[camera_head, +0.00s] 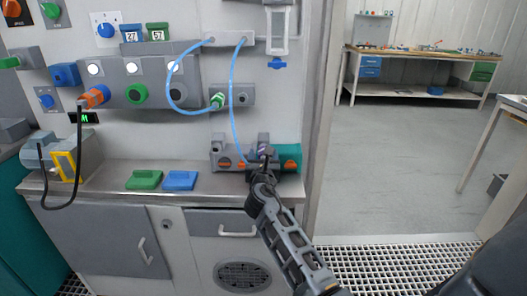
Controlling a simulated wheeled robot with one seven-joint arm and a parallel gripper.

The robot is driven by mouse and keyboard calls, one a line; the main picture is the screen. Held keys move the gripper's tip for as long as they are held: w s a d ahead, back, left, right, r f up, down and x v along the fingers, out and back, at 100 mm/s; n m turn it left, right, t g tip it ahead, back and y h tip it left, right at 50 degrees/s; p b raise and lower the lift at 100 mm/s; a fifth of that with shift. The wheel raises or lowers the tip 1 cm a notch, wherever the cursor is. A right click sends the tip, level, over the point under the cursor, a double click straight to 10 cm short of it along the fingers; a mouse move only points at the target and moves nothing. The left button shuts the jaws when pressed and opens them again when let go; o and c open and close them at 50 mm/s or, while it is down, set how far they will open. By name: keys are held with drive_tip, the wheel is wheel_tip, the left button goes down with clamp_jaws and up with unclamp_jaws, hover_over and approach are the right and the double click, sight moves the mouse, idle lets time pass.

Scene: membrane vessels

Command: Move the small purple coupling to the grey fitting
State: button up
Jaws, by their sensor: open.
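My gripper (262,166) is at the front of a grey and teal unit (285,160) on the bench. Its fingers are small and dark here, and they are open. A small purplish piece (262,150), likely the purple coupling, shows right at the fingertips on the unit. I cannot tell whether the fingers touch it. A grey block (245,95) on the wall panel carries a green-ringed connector (218,100) and a dark round port. I cannot tell for sure which grey part is the grey fitting.
A light-blue hose (233,110) hangs down to the unit close to my gripper. Green (144,180) and blue (180,181) blocks lie on the bench (112,172) to the left. A black cable (78,150) hangs further left. Open floor lies to the right.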

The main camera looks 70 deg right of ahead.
idle(0.4)
clamp_jaws()
idle(0.4)
drive_tip(key=shift+a, duration=0.2)
drive_tip(key=shift+p+v, duration=0.65)
drive_tip(key=shift+v, duration=2.2)
